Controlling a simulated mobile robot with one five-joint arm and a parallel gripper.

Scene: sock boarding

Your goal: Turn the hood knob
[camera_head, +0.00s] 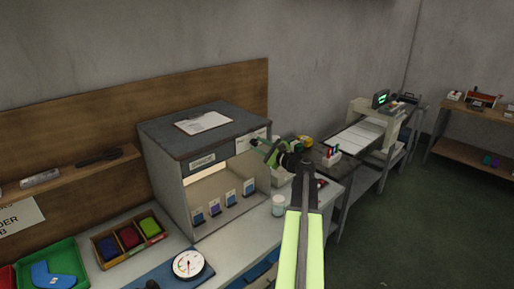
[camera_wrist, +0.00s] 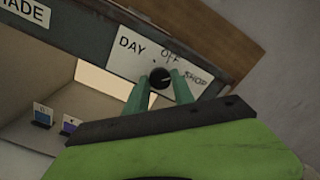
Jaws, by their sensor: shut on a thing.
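The hood (camera_head: 172,150) is a grey box with a dark top and a lit open front, standing on the bench. Its knob (camera_wrist: 160,78) is round and black with a light pointer mark, on a white plate (camera_wrist: 143,64) marked DAY, OFF and SHOP. My gripper (camera_head: 262,146) reaches the hood's right front edge in the head view, where it hides the knob. In the wrist view its two green fingers (camera_wrist: 160,88) stand on either side of the knob and are shut on it. The pointer's exact setting is hard to read.
Several small labelled cards (camera_head: 231,197) stand inside the hood. A white cup (camera_head: 278,205) stands on the bench below my arm. A round gauge (camera_head: 188,264) and a tray of coloured cloths (camera_head: 130,238) are at the front left. A clipboard (camera_head: 203,122) lies on the hood.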

